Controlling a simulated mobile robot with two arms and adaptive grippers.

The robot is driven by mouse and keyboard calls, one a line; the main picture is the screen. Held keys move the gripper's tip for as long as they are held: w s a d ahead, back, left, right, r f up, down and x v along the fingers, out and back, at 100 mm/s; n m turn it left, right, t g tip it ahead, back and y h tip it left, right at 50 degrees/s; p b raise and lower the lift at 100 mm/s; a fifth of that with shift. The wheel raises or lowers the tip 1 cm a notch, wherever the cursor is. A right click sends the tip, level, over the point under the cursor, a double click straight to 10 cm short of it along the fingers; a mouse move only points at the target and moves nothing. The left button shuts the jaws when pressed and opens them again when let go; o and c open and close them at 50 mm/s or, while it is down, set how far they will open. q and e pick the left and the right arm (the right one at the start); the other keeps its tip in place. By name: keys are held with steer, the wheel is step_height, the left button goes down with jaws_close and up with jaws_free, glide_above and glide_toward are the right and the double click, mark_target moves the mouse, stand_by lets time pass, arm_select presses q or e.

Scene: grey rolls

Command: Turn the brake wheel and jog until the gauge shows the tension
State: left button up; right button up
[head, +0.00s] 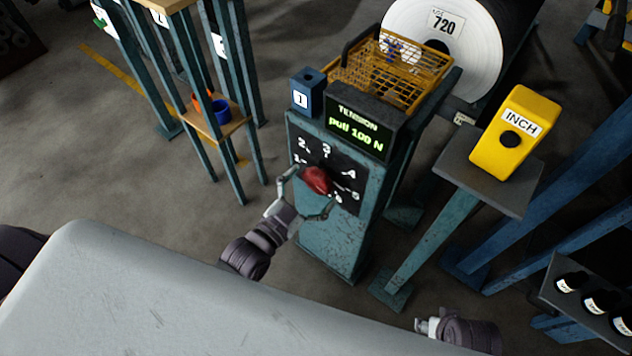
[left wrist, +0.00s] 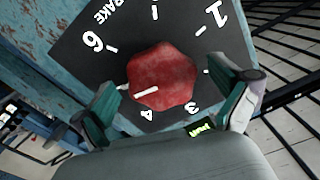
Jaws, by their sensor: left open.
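The red brake wheel (head: 316,179) is a faceted knob on a black dial numbered 1 to 6, on the front of a worn blue stand. My left gripper (head: 303,196) is open, one finger on each side of the wheel. The left wrist view shows the wheel (left wrist: 165,72) between the spread fingers (left wrist: 172,92), with gaps. Its white mark points toward the left finger, which seems to hide the 5. The tension gauge (head: 356,131) reads "pull 100 N" in green. The yellow INCH box (head: 516,118) has a black button. My right gripper (head: 428,326) is low, its fingers unclear.
A yellow wire basket (head: 400,72) sits behind the gauge, before a large white roll (head: 455,45) labelled 720. A blue block (head: 308,92) marked 1 stands beside the gauge.

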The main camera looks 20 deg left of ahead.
arm_select(q)
steer(key=shift+w+d, duration=0.25)
steer(key=shift+w, duration=0.35)
arm_select(e)
steer(key=shift+r, duration=0.3)
arm_select(q)
steer(key=c, duration=1.2)
steer(key=shift+o, duration=0.2)
steer(key=shift+r+n+p, duration=0.15)
steer(key=shift+n+p, duration=0.85)
steer(key=shift+p, duration=0.15)
steer(key=n+p, duration=0.1)
steer(key=n, duration=0.1)
steer(key=shift+d+n+p, duration=0.1)
steer(key=shift+n+p, duration=0.2)
steer(key=shift+p, duration=0.05)
arm_select(e)
steer(key=s+f, duration=0.4)
steer(key=f, duration=0.9)
steer(key=shift+s+d+g, duration=0.3)
steer(key=shift+s+g, duration=0.1)
